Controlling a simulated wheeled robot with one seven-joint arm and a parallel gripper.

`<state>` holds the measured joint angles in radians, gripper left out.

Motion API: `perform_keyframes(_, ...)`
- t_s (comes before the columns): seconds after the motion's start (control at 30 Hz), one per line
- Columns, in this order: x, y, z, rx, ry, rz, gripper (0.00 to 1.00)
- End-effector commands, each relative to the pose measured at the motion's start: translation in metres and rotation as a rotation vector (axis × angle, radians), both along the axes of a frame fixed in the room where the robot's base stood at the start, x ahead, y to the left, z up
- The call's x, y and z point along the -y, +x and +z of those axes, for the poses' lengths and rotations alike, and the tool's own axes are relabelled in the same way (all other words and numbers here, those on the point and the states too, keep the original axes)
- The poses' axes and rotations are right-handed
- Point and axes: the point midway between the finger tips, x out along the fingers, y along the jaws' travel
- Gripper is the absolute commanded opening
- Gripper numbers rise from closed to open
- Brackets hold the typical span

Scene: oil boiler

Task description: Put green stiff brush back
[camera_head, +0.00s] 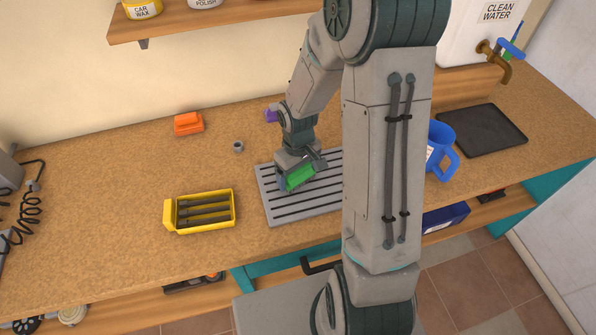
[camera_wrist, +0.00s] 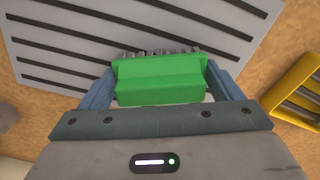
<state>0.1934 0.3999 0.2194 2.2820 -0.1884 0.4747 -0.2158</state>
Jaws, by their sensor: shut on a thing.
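The green stiff brush (camera_head: 299,178) is in my gripper (camera_head: 300,170), over the grey slotted tray (camera_head: 280,208) on the workbench. In the wrist view the green brush (camera_wrist: 160,80) sits between the two blue-grey fingers of my gripper (camera_wrist: 165,88). Grey bristles show along its far edge, toward the slotted tray (camera_wrist: 75,30). I cannot tell whether the brush touches the tray. My arm hides the tray's right part in the head view.
A yellow tray (camera_head: 233,222) with dark bars stands left of the slotted tray. An orange block (camera_head: 188,123) and a small grey ring (camera_head: 238,147) lie behind it. A blue jug (camera_head: 440,145) and a black mat (camera_head: 482,130) are at right. A shelf (camera_head: 180,22) hangs above.

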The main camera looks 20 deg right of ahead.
Motion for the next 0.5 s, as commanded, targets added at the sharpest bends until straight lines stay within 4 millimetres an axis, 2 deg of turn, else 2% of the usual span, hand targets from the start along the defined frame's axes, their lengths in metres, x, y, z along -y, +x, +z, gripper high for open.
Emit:
perform_keyframes(0.07,0.000,0.000,-0.004,0.000,0.000,0.000,0.61)
perform_keyframes(0.1,0.000,0.000,-0.002,0.000,0.000,0.000,0.97)
perform_keyframes(0.13,0.000,0.000,-0.002,0.000,0.000,0.000,1.00)
perform_keyframes(0.37,0.000,0.000,-0.001,0.000,0.000,0.000,1.00)
perform_keyframes(0.5,0.000,0.001,0.006,0.003,-0.001,-0.001,1.00)
